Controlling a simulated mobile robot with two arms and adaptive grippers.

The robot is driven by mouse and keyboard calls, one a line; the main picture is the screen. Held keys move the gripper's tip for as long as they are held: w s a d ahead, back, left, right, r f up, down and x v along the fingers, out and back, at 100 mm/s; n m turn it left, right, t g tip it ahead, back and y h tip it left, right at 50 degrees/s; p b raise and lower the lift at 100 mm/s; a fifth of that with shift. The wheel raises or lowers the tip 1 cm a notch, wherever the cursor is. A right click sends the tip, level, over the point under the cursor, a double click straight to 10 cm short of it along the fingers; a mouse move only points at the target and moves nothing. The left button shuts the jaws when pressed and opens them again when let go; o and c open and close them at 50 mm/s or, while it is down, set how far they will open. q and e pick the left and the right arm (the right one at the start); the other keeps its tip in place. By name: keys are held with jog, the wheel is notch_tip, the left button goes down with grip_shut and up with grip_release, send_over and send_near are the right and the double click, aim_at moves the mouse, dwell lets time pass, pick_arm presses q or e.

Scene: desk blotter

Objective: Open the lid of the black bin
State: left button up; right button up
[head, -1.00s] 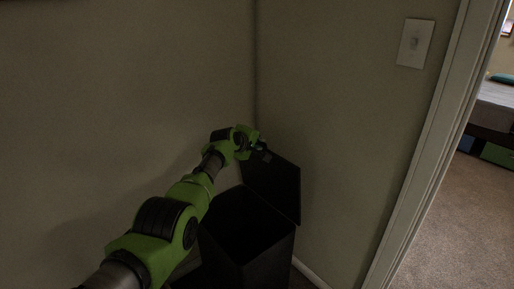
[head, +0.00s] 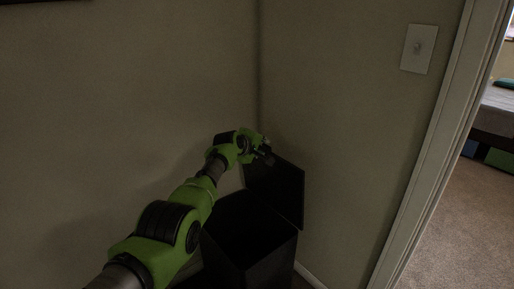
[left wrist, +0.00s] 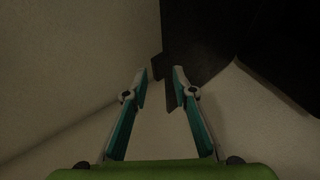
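The black bin (head: 250,246) stands in the wall corner, and its dark inside shows from above. Its lid (head: 276,190) is raised, standing steeply at the back right side of the bin near the right wall. My left gripper (head: 266,153) is at the top edge of the lid. In the left wrist view the two fingers (left wrist: 158,78) are apart with a gap between them. A dark panel, likely the lid (left wrist: 204,40), lies just beyond the right fingertip; whether they touch is unclear. My right gripper is not in view.
Walls stand close behind and to the right of the bin. A light switch (head: 419,49) is on the right wall. A white door frame (head: 425,165) stands at the right, with a carpeted room and a bed (head: 497,112) beyond.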

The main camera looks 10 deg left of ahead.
pick_arm(q)
jog(key=v, duration=1.1)
jog(key=shift+s, duration=0.35)
jog(key=shift+a, duration=0.1)
